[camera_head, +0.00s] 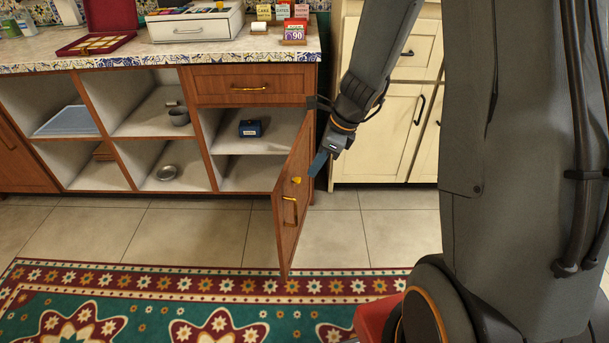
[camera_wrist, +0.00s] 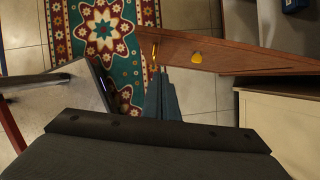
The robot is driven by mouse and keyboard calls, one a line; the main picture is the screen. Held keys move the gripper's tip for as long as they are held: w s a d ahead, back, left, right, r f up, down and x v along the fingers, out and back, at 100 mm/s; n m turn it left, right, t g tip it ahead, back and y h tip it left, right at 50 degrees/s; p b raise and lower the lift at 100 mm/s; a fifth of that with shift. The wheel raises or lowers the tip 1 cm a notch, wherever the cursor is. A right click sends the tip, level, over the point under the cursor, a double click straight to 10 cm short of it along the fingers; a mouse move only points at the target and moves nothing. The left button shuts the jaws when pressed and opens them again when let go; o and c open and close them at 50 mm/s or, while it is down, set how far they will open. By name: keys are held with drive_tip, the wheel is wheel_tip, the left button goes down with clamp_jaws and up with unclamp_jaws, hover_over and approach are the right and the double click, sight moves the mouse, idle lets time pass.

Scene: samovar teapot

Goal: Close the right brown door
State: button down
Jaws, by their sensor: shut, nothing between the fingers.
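The right brown door (camera_head: 290,215) stands open, swung out from the right end of the brown cabinet. Its outer face, with a brass handle (camera_head: 290,210) and a yellow piece (camera_head: 296,181), shows in the head view. My gripper (camera_head: 316,166) is shut and empty on the right side of this door, by its outer face near the top edge. In the wrist view the door (camera_wrist: 235,52) runs across the upper right, and the blue-grey fingers (camera_wrist: 163,75) end close to its handle. I cannot tell whether the fingers touch the door.
A cream cabinet (camera_head: 385,130) stands to the right, behind my arm. A patterned rug (camera_head: 200,300) lies in front, with bare tiles between.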

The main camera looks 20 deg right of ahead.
drive_tip(key=w+a+f+b, duration=0.1)
drive_tip(key=w+a+f, duration=0.2)
drive_tip(key=a+f, duration=0.3)
drive_tip(key=shift+b+x, duration=0.4)
drive_tip(key=shift+x, duration=0.7)
drive_tip(key=shift+d, duration=0.15)
